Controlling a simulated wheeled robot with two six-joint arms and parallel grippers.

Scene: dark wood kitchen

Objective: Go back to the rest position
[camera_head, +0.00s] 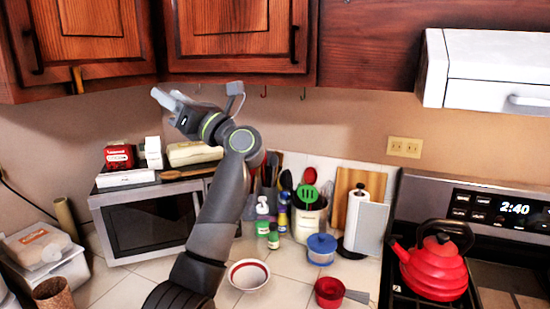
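My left gripper (165,100) is raised at the end of my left arm, in front of the upper cabinets and above the microwave. Its fingers point to the upper left. I cannot tell from this angle whether there is a gap between the fingers, and I see no object in them. My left arm comes up from the bottom of the view and hides part of the microwave's right side and the counter behind it. My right gripper is not in view.
Dark wood cabinets (240,38) hang close behind the gripper. The microwave (150,222) carries boxes. A red kettle (434,268) sits on the stove.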

